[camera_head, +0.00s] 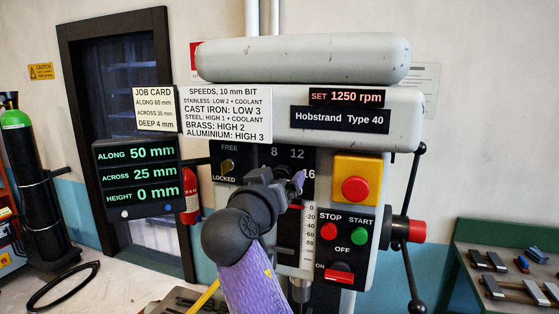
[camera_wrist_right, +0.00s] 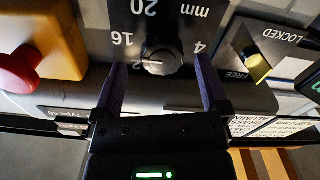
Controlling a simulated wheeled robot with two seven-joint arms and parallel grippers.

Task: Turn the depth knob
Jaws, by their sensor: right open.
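The depth knob (camera_wrist_right: 160,58) is a dark round knob on a dark dial plate marked in mm. It shows in the right wrist view, which looks at the panel upside down. A pale pointer line on the knob points to the left of that picture, toward a partly hidden number. My right gripper (camera_wrist_right: 160,72) is open, with one purple finger on either side of the knob in the picture. Contact cannot be told. In the head view my right gripper (camera_head: 290,181) covers the knob, with 8, 12 and 16 visible around it. My left gripper is not in view.
A locked/free switch (camera_head: 228,165) is left of the dial. A red emergency button (camera_head: 355,189) on yellow is right of it, above stop and start buttons (camera_head: 344,232). A feed handle (camera_head: 408,228) sticks out right. A readout (camera_head: 138,178) shows height 0 mm.

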